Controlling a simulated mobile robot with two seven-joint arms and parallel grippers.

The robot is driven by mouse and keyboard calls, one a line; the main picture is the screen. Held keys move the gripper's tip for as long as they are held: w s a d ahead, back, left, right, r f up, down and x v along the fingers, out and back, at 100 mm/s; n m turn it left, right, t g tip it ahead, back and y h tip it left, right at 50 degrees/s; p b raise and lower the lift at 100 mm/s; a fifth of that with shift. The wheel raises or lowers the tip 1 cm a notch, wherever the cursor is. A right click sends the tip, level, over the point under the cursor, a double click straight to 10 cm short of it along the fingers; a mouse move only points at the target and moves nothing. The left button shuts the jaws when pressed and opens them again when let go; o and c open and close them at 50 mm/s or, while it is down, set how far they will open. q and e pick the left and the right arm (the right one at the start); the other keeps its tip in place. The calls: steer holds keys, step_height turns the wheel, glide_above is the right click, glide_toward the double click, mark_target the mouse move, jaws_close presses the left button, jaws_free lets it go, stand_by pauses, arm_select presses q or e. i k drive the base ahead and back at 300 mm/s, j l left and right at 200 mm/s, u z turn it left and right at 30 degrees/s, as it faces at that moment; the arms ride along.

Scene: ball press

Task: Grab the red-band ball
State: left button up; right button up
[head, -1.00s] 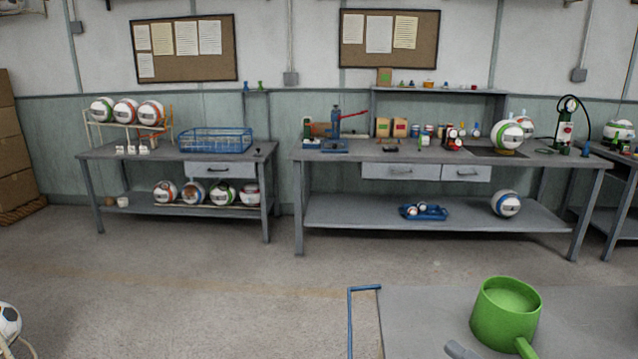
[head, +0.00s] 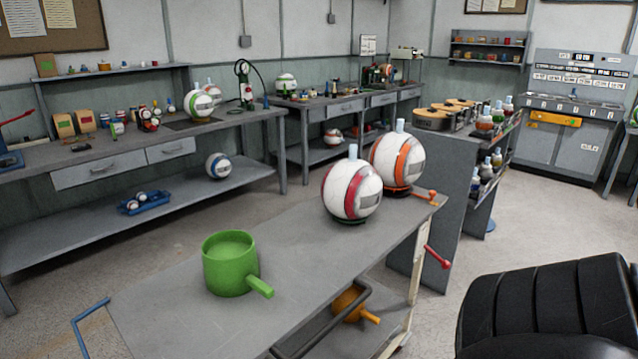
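The red-band ball (head: 350,192) is white with a dark red band, a grey patch and a pale blue stub on top. It sits upright on the grey cart top (head: 290,262), near its far right end. A ball with an orange band (head: 399,160) stands close behind it to the right, partly overlapped by it in the picture. Neither of my grippers shows in the head view.
A green cup with a handle (head: 230,264) stands on the cart's near left part. A blue handle (head: 88,325) sticks out at the cart's left corner. An orange item (head: 347,302) lies on the shelf below. A cabinet with bottles (head: 440,200) stands behind right.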

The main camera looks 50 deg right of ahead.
mark_target(352, 189)
steer(key=z, duration=1.9)
steer(key=u, duration=0.5)
steer(key=l+u, duration=0.15)
steer(key=u, duration=0.25)
steer(key=i+l+u, duration=0.1)
steer(key=u, duration=0.3)
steer(key=l+u, duration=0.2)
steer(key=u, duration=0.2)
steer(key=l+u, duration=0.3)
steer(key=l, duration=0.15)
steer(key=k+l+u, duration=0.1)
steer(key=l+u, duration=0.25)
steer(key=k+l+u, duration=0.1)
steer(key=l, duration=0.2)
steer(key=k+l+u, duration=0.1)
steer(key=l, duration=0.25)
steer(key=k+l+u, duration=0.1)
steer(key=l, duration=0.2)
steer(key=k+l, duration=0.1)
steer(key=l, duration=0.2)
steer(key=k+l, duration=0.1)
steer(key=l, duration=0.2)
steer(key=k+l, duration=0.1)
steer(key=l, duration=0.2)
